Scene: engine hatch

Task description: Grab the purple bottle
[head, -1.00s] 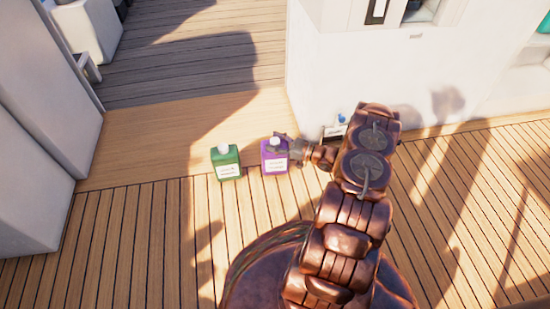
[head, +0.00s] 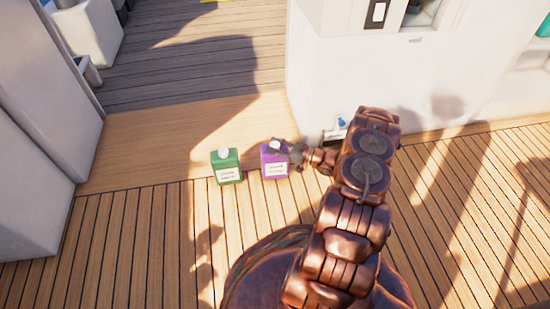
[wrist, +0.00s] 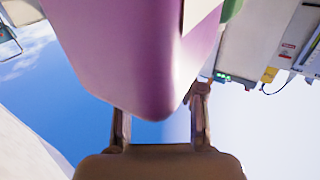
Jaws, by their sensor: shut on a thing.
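The purple bottle (head: 274,162) stands upright on the deck in the head view, with a pale label and a light cap. My gripper (head: 282,148) reaches it from the right, at its upper part near the cap. In the wrist view the purple bottle (wrist: 130,50) fills the upper middle, very close to the camera. The two fingers of my gripper (wrist: 160,115) show on either side of the bottle's lower end in that picture. My gripper is shut on the bottle; the exact contact is partly hidden.
A green bottle (head: 226,167) stands just left of the purple one, with a small gap. A partly hidden bottle with a blue top (head: 341,124) is behind my arm by the white wall (head: 390,80). The wooden deck (head: 130,230) in front is clear.

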